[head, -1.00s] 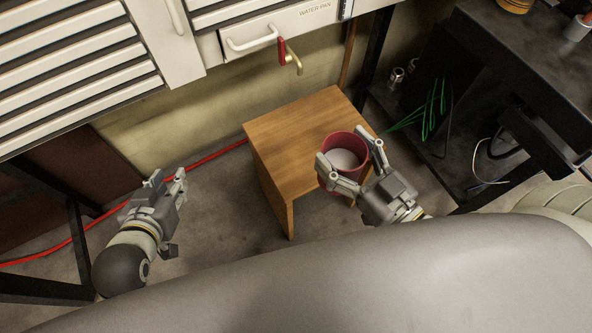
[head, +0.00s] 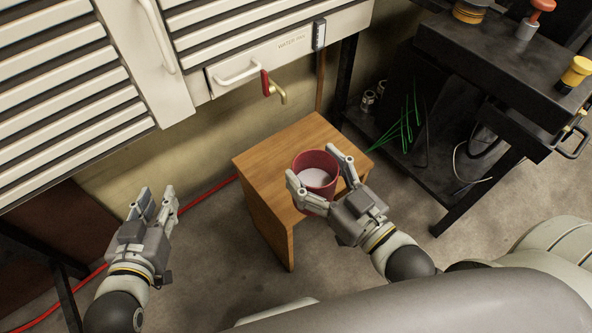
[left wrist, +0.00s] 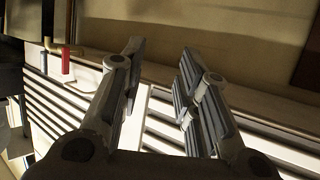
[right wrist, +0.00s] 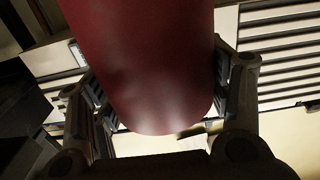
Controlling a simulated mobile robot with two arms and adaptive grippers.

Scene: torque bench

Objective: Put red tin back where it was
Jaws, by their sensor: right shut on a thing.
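The red tin (head: 317,160) is an open-topped round can, pale inside, in the head view. My right gripper (head: 321,166) is shut on it, one finger on each side. The tin is over the right front part of a small wooden stool (head: 270,160); I cannot tell whether it touches the top. In the right wrist view the tin (right wrist: 150,60) fills the space between the fingers (right wrist: 160,95). My left gripper (head: 156,204) is open and empty, left of the stool. It also shows open in the left wrist view (left wrist: 160,70).
A white cabinet (head: 230,40) with a red-handled tap (head: 266,84) stands behind the stool. A black workbench (head: 500,70) with a lower shelf is at the right. A red hose (head: 205,193) runs along the floor at left. Floor in front of the stool is clear.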

